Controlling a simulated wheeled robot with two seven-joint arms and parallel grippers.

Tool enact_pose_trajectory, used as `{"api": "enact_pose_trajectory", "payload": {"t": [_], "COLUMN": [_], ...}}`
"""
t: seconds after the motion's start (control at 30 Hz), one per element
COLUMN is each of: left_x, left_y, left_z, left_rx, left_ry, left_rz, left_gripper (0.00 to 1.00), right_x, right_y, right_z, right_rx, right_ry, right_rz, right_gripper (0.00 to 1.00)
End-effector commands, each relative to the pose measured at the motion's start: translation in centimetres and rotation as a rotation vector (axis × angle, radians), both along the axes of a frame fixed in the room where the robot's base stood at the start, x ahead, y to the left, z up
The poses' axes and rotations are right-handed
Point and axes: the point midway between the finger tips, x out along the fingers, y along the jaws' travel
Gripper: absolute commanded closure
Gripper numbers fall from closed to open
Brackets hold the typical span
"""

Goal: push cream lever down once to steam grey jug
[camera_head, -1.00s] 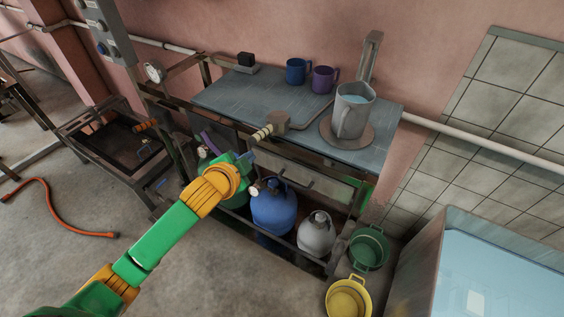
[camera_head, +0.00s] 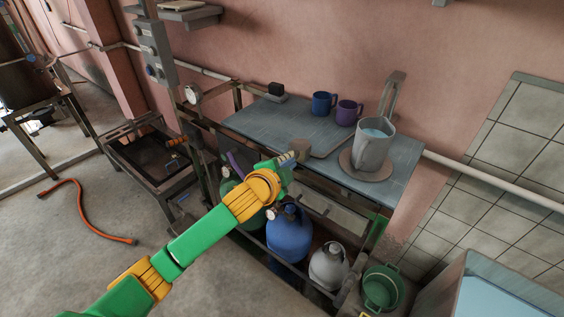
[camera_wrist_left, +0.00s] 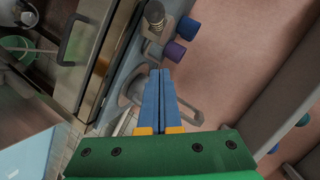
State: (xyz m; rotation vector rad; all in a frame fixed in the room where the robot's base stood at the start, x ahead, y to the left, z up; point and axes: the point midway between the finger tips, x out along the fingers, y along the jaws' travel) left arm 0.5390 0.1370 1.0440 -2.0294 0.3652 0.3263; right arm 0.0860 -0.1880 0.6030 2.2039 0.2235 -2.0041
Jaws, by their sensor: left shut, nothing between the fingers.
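The cream lever (camera_head: 286,157) is a short ribbed handle sticking out from a grey block at the front edge of the steel table. It also shows at the top of the left wrist view (camera_wrist_left: 155,16), beyond the fingertips. My left gripper (camera_head: 283,168) is shut and empty, close by the lever's outer end; I cannot tell whether they touch. In the left wrist view its blue fingers (camera_wrist_left: 160,74) lie together. The grey jug (camera_head: 373,150) stands upright on a round plate (camera_head: 351,171) at the table's right end, with pale blue liquid inside. My right gripper is out of view.
Blue (camera_head: 323,103) and purple (camera_head: 348,112) mugs stand at the table's back. Below are a blue cylinder (camera_head: 288,236), a grey cylinder (camera_head: 328,266) and a green bucket (camera_head: 381,287). An orange hose (camera_head: 85,213) lies on open floor at left.

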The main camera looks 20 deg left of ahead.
Motion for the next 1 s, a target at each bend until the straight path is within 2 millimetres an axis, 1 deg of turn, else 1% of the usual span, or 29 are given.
{"api": "enact_pose_trajectory", "payload": {"t": [0.1, 0.17, 0.2, 0.3, 0.43, 0.83, 0.93, 1.0], "left_x": [2.4, 3.2, 3.2, 3.4, 3.5, 3.6, 3.5, 3.5], "left_y": [-0.3, -0.2, 0.6, 1.9, 2.7, 2.9, 2.9, 3.0], "left_z": [-0.9, -1.4, -1.7, -2.6, -3.2, -3.5, -3.9, -4.3], "left_rx": [-0.001, 0.001, 0.004, 0.003, 0.001, 0.0, -0.004, -0.011], "left_ry": [0.001, 0.001, 0.002, 0.002, 0.001, -0.001, -0.013, -0.03], "left_rz": [0.002, 0.0, 0.001, 0.001, 0.0, 0.0, -0.001, -0.001], "left_gripper": [1.0, 1.0, 1.0, 1.0, 1.0, 1.0, 1.0, 1.0], "right_x": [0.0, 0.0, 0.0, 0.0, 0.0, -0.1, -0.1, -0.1], "right_y": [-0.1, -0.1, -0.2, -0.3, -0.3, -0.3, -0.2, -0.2], "right_z": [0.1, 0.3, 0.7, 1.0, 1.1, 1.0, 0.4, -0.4], "right_rx": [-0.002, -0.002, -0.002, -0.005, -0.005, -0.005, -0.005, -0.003], "right_ry": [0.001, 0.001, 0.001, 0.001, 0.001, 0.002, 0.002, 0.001], "right_rz": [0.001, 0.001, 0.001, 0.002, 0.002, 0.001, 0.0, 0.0], "right_gripper": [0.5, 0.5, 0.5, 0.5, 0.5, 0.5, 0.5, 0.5]}}
